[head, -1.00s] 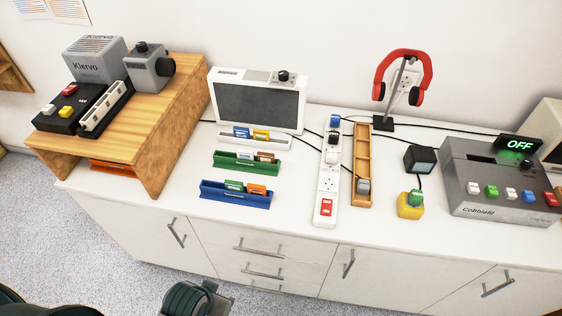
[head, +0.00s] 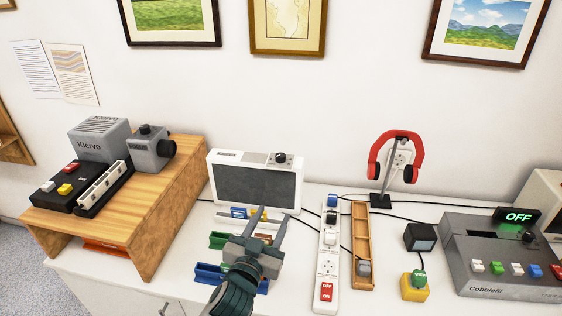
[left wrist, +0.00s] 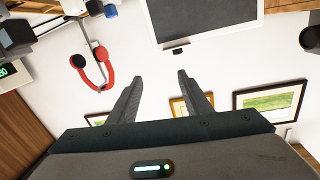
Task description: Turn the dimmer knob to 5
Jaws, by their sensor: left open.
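A round black knob (head: 280,158) sits on the top edge of a white-framed device with a dark screen (head: 255,187). A grey box (head: 150,153) on the wooden stand has another black knob (head: 167,148) on its side. I see no readable number at either knob. My left gripper (head: 273,212) is open and empty, in front of and below the screen. Its two fingers point towards the wall. In the left wrist view, which is upside down, the fingers (left wrist: 158,80) are apart with nothing between them, and the screen (left wrist: 205,15) shows above them. My right gripper is not in view.
Coloured card trays (head: 208,272) lie partly behind my left arm. A white power strip (head: 327,265), a wooden tray (head: 361,225), a headphone stand (head: 381,200) and a grey machine reading OFF (head: 510,262) stand to the right.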

